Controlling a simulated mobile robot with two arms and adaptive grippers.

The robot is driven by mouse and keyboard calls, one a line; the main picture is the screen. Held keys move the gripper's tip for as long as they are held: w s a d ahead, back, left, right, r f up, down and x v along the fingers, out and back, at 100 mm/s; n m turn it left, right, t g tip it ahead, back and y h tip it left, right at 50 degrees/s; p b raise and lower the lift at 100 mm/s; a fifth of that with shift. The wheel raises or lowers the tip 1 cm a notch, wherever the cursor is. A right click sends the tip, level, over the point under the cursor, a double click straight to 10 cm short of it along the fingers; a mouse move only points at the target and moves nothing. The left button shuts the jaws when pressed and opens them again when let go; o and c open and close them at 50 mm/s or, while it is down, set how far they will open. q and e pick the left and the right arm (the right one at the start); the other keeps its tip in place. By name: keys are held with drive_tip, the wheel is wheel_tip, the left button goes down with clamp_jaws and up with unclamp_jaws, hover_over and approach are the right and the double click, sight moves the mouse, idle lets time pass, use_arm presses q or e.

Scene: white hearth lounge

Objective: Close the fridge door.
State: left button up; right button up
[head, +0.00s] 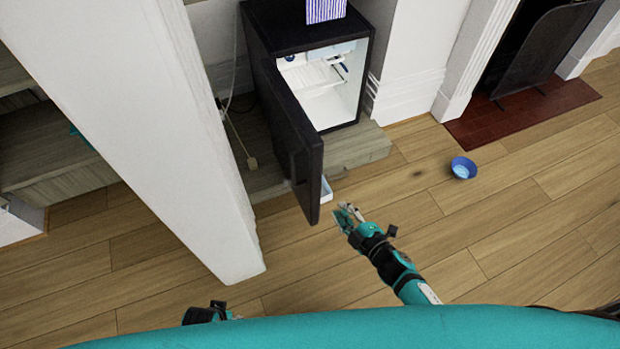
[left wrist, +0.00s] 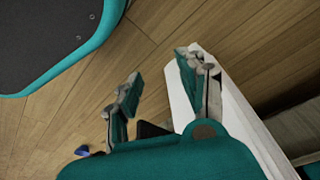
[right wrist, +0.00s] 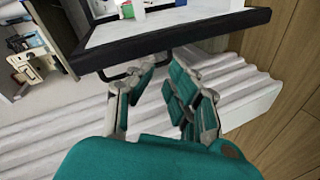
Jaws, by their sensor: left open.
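The black mini fridge (head: 290,38) stands against the wall, with its white inside showing. Its door (head: 290,140) is swung wide open toward me. In the head view my right gripper (head: 346,212) is just right of the door's free edge. The right wrist view shows a black edge (right wrist: 190,38) with a dark bar handle (right wrist: 122,76) close to the fingertips of that gripper (right wrist: 163,68). I cannot tell whether they touch it. My left gripper (head: 205,313) is low at the bottom, partly hidden by my body; its fingers are spread and empty in the left wrist view (left wrist: 163,68).
A white pillar (head: 150,130) stands left of the door. A blue bowl (head: 463,168) is on the wooden floor at right, near the red hearth (head: 520,112). A striped box (head: 325,10) is on top of the fridge.

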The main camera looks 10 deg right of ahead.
drive_tip(key=a+r+n+y+b, duration=0.1)
drive_tip(key=a+r+n, duration=0.1)
drive_tip(key=r, duration=0.1)
drive_tip(key=a+r+n+y+b, duration=0.1)
drive_tip(key=a+r+n+y, duration=0.1)
drive_tip(key=r+n, duration=0.1)
drive_tip(key=w+a+r+n+t+y+b, duration=0.1)
drive_tip(key=a+r+n+y, duration=0.1)
drive_tip(key=r+n, duration=0.1)
drive_tip(key=shift+a+r, duration=0.3)
drive_tip(key=shift+r, duration=0.5)
clamp_jaws()
use_arm(q)
wheel_tip(320, 180, up, 8)
drive_tip(key=w+b, duration=0.1)
drive_tip(key=w, duration=0.1)
drive_tip(key=shift+w+d+r+t, duration=0.25)
drive_tip(key=shift+w+t, duration=0.1)
drive_tip(key=shift+t, duration=0.05)
use_arm(e)
hover_over(308, 160)
drive_tip(key=s, duration=0.5)
drive_tip(key=shift+w+a+r, duration=0.25)
drive_tip(key=shift+a, duration=0.1)
drive_tip(key=shift+d, duration=0.1)
